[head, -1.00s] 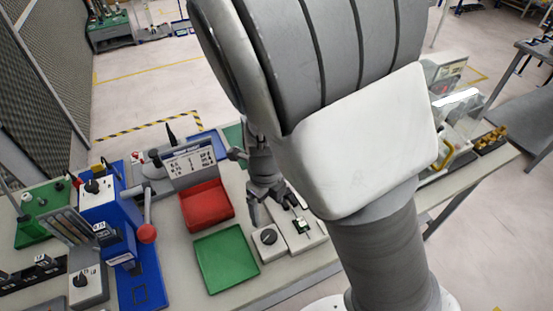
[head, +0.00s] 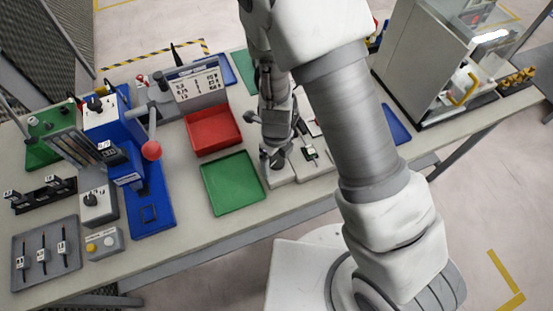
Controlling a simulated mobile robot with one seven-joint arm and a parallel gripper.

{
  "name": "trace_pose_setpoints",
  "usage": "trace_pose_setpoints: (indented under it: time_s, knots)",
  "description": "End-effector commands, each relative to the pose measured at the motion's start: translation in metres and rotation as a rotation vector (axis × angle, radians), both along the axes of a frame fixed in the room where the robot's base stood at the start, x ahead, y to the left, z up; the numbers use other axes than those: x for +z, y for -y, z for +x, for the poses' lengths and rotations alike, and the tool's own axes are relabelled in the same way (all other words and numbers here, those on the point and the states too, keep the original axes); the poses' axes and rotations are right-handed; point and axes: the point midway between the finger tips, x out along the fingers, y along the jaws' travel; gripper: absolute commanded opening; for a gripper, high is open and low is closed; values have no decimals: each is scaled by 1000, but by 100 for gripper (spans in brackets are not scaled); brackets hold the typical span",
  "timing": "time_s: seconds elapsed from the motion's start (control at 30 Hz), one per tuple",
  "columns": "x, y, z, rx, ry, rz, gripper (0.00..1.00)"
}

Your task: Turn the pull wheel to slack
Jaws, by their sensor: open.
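My gripper (head: 273,152) points down over the left part of a pale grey-white fixture (head: 283,176) near the front edge of the bench. Its fingers are apart, around or just above a dark round knob on that fixture, which seems to be the pull wheel. The knob is mostly hidden by the fingers, and I cannot tell whether they touch it. To its right, the same fixture carries a small dark and green clamp-like part (head: 310,152). The wheel's marking cannot be read.
A green tray (head: 232,183) lies just left of the fixture, with a red bin (head: 213,130) behind it. A blue press (head: 130,165) with a red-ball lever stands further left. A grey, clear-fronted cabinet (head: 432,62) stands at right.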

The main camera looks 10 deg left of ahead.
Motion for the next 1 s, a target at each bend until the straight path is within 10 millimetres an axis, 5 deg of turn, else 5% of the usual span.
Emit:
trace_pose_setpoints:
  time_s: [0.17, 0.6, 1.0]
  knots:
    - [0, 0, 0, 0, 0, 0, 85]
    - [1, 0, 0, 0, 1, -1, 6]
    - [1, 0, 0, 72, 0, 0, 3]
